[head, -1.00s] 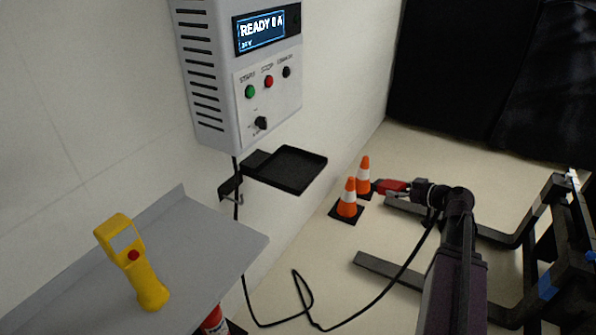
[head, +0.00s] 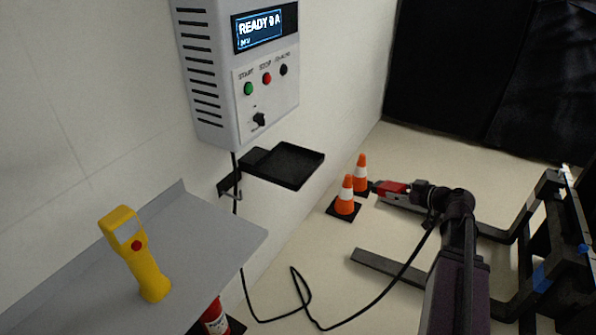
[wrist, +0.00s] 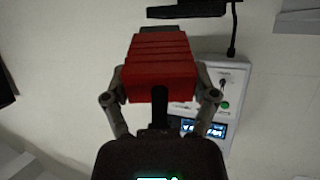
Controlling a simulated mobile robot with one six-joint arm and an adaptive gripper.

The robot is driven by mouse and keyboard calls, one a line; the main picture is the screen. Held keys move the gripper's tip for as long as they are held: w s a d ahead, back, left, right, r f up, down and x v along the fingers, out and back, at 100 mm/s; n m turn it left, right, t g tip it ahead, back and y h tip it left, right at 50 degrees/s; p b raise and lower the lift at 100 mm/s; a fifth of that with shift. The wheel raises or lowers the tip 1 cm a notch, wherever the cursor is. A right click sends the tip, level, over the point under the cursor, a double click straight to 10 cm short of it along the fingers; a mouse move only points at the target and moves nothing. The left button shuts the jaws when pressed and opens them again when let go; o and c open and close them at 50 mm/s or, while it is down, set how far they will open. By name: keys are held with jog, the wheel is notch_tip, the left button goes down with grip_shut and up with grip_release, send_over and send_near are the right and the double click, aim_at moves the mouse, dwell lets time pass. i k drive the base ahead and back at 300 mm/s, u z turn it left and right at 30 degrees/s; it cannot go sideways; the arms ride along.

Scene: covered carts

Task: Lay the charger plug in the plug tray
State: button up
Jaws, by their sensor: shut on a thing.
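The charger plug (head: 394,187) is red with a dark end, held out in front of my gripper (head: 408,190) in the head view. In the wrist view the red plug (wrist: 158,66) fills the space between the two fingers of my gripper (wrist: 160,90), which is shut on it. A black cable runs from the plug end of my arm down to the floor and up to the charger. The plug tray (head: 284,166) is a shallow black tray on the wall below the charger box, and it looks empty. The plug is apart from the tray, to its right in the head view.
The grey charger box (head: 208,75) reads READY. A grey shelf (head: 215,240) holds a yellow handheld device (head: 137,254). Two orange cones (head: 346,195) stand near the wall. A dark cart frame (head: 540,235) is at right.

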aim_at(291, 166)
jog(key=z, duration=0.1)
jog(key=k, duration=0.7)
jog(key=u, duration=0.7)
jog(key=i, duration=1)
jog(key=u, duration=0.05)
